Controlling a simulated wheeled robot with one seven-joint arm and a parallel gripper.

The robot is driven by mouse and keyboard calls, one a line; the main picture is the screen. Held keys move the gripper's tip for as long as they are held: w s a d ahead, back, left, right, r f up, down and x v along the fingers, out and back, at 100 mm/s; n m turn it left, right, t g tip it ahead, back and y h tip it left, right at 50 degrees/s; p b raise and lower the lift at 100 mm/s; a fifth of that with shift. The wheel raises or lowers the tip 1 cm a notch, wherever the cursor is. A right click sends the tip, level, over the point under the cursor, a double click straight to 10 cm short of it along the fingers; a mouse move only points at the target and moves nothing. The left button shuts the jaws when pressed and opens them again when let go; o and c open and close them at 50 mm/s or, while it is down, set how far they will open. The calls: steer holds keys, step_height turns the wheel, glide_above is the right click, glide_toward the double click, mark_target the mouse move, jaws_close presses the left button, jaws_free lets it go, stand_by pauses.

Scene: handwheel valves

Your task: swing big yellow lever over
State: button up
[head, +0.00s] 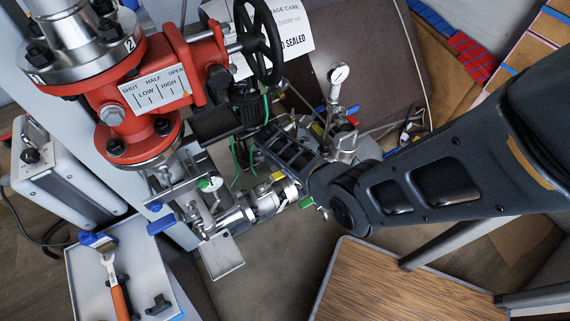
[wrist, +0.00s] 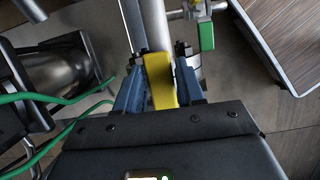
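The big yellow lever (wrist: 159,80) sits between the two blue-grey fingers of my gripper (wrist: 161,88) in the wrist view. Both fingers lie close against its sides, and my gripper looks shut on it. The near end of the lever is hidden by my gripper's body. In the head view a small yellow part (head: 277,176) shows on the silver pipework (head: 240,215), beside my dark wrist. My fingers cannot be made out clearly there.
A green handle (wrist: 207,37) is just right of the lever. Green cables (wrist: 50,98) run at the left. A red valve (head: 150,85) with a black handwheel (head: 260,40) stands at upper left. A wood-topped table (head: 400,285) is at the lower right.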

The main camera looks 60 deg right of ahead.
steer(key=o, duration=0.3)
step_height(320, 180, up, 6)
steer(key=p, duration=0.6)
stand_by(0.3)
steer(key=p+v, duration=0.1)
steer(key=v, duration=0.7)
steer(key=shift+s+f, duration=0.1)
